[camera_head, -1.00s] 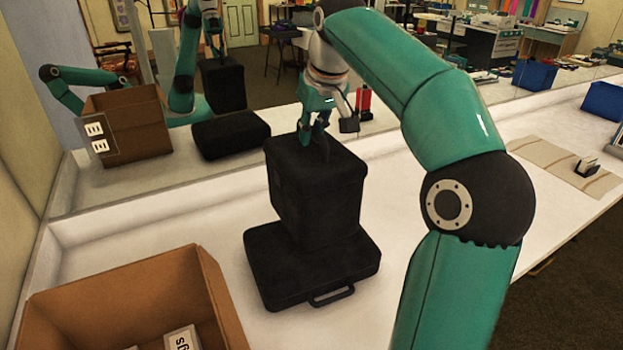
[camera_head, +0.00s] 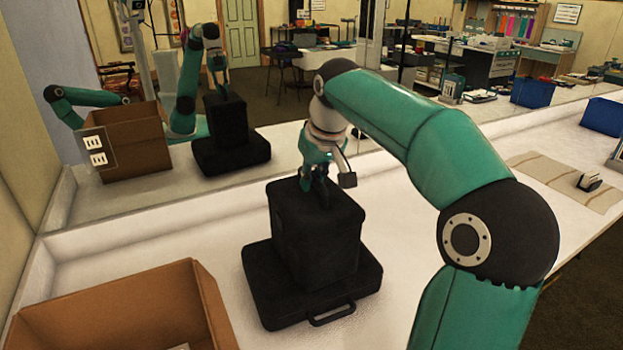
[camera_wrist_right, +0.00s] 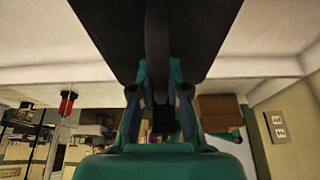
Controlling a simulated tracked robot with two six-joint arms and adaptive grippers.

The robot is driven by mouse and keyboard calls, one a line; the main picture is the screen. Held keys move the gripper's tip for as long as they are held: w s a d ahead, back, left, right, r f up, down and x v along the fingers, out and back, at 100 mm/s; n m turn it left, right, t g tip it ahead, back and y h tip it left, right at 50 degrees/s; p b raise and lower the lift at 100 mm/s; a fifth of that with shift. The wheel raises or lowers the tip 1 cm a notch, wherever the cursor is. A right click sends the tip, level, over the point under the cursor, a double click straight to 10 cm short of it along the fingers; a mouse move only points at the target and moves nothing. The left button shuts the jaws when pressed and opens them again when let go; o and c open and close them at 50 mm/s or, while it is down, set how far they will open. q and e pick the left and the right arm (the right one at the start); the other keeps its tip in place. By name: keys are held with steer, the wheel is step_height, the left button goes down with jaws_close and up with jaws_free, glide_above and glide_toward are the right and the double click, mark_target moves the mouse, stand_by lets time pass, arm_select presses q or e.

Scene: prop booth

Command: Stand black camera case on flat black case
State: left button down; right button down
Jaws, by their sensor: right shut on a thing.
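The tall black camera case (camera_head: 318,240) is upright over the middle of the flat black case (camera_head: 360,285), which lies on the white table with its handle toward the front. The two look in contact, in the direct view and in the mirror. My right gripper (camera_head: 318,190) is shut on the strap-like handle on top of the camera case. In the right wrist view the dark case (camera_wrist_right: 200,30) fills the top, with the handle between the fingers (camera_wrist_right: 160,92). My left gripper is not in view.
An open cardboard box (camera_head: 125,310) stands at the front left. A mirror behind the table reflects the cases (camera_head: 227,120), the box and my arms. A beige mat (camera_head: 560,180) with a small item on it lies at right. White table is clear around the flat case.

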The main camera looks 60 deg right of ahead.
steer(key=c, duration=1.2)
jaws_free()
steer(key=shift+o, duration=0.2)
steer(key=p+v, duration=0.2)
steer(key=v, duration=1)
steer(key=shift+p, duration=0.4)
steer(key=shift+r, duration=0.1)
